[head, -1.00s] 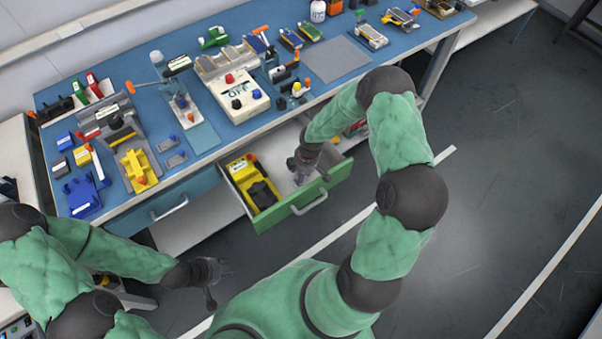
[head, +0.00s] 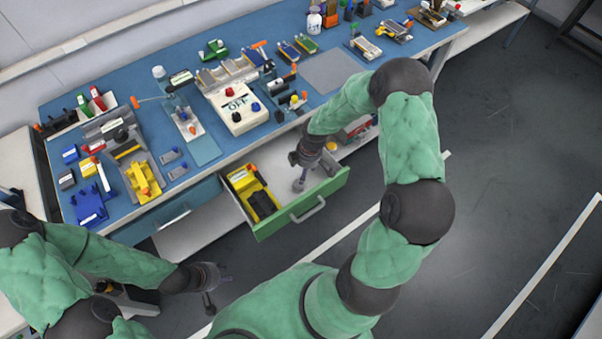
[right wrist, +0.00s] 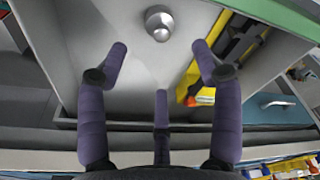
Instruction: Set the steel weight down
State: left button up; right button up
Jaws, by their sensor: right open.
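The steel weight (right wrist: 158,22) is a small shiny round piece with a knob. It stands on the bare floor of the open drawer, and shows as a small grey shape in the head view (head: 299,185). My right gripper (right wrist: 160,62) is open over the drawer, its purple fingers spread, empty and apart from the weight. In the head view it is partly hidden by its own wrist. My left gripper (head: 220,290) hangs away from the bench at lower left, with its fingers spread and nothing seen in them.
The green-fronted drawer (head: 275,226) is pulled out below the blue bench top (head: 213,151). A yellow and black tool case (head: 252,193) lies in its left part. Several devices and blocks crowd the bench. A grey mat (head: 332,71) on it is clear.

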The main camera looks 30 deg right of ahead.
jog(key=shift+s+d+r, duration=0.1)
jog(key=shift+r, duration=1.1)
